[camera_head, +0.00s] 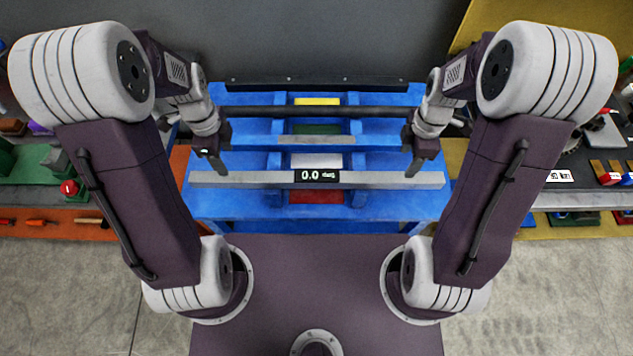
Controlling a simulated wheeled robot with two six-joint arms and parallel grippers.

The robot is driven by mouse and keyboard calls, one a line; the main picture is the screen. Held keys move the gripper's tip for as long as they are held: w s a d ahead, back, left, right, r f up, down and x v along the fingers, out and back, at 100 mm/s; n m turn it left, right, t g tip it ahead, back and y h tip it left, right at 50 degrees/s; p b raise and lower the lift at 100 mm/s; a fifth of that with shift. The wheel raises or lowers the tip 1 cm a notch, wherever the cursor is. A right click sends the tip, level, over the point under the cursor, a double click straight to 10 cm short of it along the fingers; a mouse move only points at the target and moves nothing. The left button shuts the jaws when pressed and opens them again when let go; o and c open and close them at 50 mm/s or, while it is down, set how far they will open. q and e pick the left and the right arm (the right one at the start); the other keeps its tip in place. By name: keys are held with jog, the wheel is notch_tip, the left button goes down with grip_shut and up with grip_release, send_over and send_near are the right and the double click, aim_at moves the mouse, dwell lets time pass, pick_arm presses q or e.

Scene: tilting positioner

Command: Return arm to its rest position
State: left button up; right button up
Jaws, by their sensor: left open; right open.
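My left gripper (213,163) is open and empty, at the left end of the blue tilting positioner (240,207). My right gripper (417,163) is open and empty at the positioner's right end. Both arms are bent in a near mirror pose, with elbows high and grippers pointing inward and down over the positioner. A grey bar (390,180) runs across the positioner's front, with a small dark display (317,175) at its middle that appears to read 0.0. The gripper tips look close to the bar; I cannot tell whether they touch it.
Yellow, green, white and red blocks or panels show in the positioner's middle. A shelf with tools and a red-buttoned box (70,188) is on the left. Another cluttered shelf (560,200) is on the right. Bare concrete floor (60,290) lies at the lower left and right.

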jog(key=shift+r, duration=0.2)
dwell(0.4)
pick_arm(q)
jog(key=s+d+n, duration=0.2)
jog(key=s+n, duration=0.2)
jog(key=n, duration=0.5)
jog(key=s+d+r+n+t, duration=0.1)
jog(key=s+d+n, duration=0.2)
jog(key=n, duration=0.6)
jog(key=shift+s+d+r, duration=0.3)
jog(key=shift+s+d, duration=0.05)
jog(key=shift+s, duration=0.25)
pick_arm(e)
jog(key=s+a+r+m, duration=0.1)
jog(key=s+m, duration=0.3)
jog(key=m, duration=0.5)
jog(key=s+a+r+m+t, duration=0.1)
jog(key=s+a+m, duration=0.3)
jog(key=m, duration=0.5)
jog(key=shift+s+a, duration=0.2)
jog(key=shift+a, duration=0.1)
